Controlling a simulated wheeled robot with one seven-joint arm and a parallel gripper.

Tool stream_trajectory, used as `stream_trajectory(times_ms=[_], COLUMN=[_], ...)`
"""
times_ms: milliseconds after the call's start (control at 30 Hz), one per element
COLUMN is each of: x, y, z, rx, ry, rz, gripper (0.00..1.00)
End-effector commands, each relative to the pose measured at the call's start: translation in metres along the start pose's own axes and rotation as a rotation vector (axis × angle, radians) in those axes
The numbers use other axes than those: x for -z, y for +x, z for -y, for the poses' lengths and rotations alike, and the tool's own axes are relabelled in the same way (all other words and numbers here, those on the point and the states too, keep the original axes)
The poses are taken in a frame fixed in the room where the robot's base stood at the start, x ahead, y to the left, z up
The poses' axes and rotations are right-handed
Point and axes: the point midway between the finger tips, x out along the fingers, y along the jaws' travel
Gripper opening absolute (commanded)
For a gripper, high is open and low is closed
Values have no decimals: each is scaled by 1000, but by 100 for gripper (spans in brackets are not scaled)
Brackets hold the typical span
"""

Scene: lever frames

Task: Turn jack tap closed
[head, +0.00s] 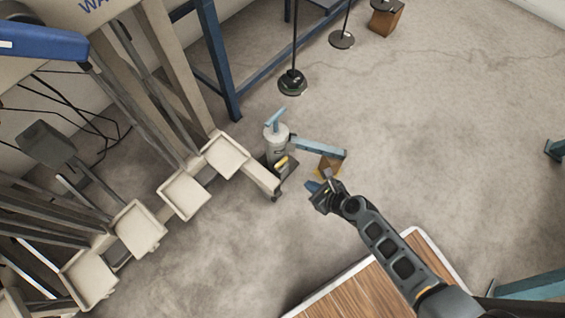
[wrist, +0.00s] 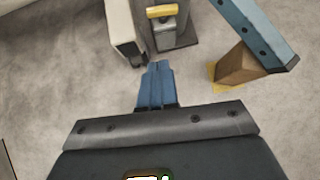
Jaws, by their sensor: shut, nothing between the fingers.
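The jack (head: 277,142) stands on the floor, a pale cylinder with a blue T-shaped top. Its yellow tap (head: 281,162) sits low on the front of the body. In the wrist view the yellow tap (wrist: 162,11) lies at the top edge, roughly crosswise, above a grey fitting. My gripper (head: 313,186) is shut and empty, to the lower right of the tap and apart from it. In the wrist view its blue fingers (wrist: 158,66) are together and point towards the fitting below the tap. The upper part of the jack is out of the wrist view.
A blue bar (head: 318,148) reaches right from the jack over a wooden block (head: 329,165), close to my gripper. A cream frame with several trays (head: 225,155) stands left of the jack. A wood-topped platform (head: 370,292) is at the front.

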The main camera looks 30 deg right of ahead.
Motion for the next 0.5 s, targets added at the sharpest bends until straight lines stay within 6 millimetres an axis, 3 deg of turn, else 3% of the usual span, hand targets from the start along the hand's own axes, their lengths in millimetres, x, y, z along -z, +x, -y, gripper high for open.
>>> stream_trajectory(times_ms=[233, 500], x=[-2, 0], y=[21, 74], z=[-4, -5], rx=[-22, -21], ry=[59, 56], rz=[6, 6], gripper=[0, 0])
